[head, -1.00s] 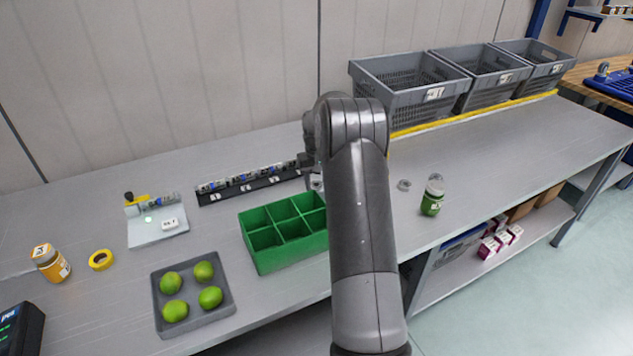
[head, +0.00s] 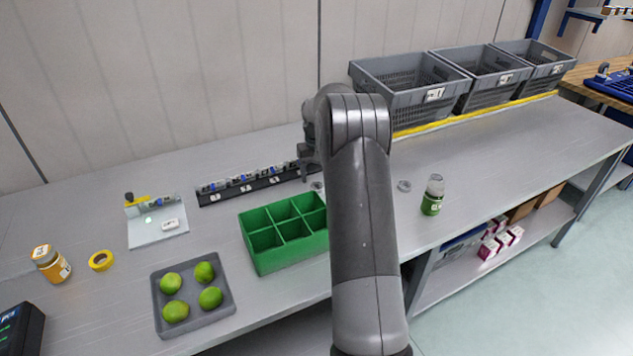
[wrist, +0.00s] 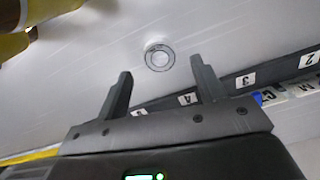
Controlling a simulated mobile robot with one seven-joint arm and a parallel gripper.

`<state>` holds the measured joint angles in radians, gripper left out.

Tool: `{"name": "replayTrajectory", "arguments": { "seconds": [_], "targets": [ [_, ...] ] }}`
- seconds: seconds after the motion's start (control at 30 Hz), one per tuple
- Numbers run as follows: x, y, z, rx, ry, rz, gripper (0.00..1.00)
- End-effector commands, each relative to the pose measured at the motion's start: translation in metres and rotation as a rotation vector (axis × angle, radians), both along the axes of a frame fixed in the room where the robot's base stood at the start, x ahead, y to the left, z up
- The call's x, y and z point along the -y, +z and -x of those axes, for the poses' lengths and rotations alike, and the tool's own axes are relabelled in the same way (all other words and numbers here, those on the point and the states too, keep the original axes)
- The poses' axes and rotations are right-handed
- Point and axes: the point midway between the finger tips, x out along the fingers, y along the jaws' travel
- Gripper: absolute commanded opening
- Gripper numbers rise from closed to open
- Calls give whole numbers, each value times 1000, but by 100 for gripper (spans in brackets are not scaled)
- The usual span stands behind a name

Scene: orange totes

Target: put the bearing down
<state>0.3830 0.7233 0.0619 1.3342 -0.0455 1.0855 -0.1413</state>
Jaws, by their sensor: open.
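The bearing (wrist: 159,57), a small silver ring, lies flat on the grey bench in the wrist view. In the head view a bit of it (head: 317,186) shows just left of my arm, behind the green divided box. My gripper (wrist: 160,68) is open and empty. Its two fingers are spread, and the bearing shows beyond and between their tips, apart from them. In the head view my gripper (head: 309,165) is above the bench near the right end of the black rack, partly hidden by my arm.
The black numbered rack (head: 250,187) is close by. The green box (head: 262,263) stands in front. Another metal ring (head: 404,186) and a green jar (head: 431,204) are to the right. Grey crates (head: 400,90) stand at the back right. A tray of limes (head: 190,296) is front left.

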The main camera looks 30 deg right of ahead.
Motion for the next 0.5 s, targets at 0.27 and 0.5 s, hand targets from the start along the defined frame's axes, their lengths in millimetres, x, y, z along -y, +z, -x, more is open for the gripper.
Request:
{"name": "replayTrajectory", "arguments": {
  "seconds": [0.27, 0.5],
  "targets": [
    [0, 59, 0, 4, 0, 2, 63],
    [-1, 84, 0, 3, 1, 2, 63]
  ]
}}
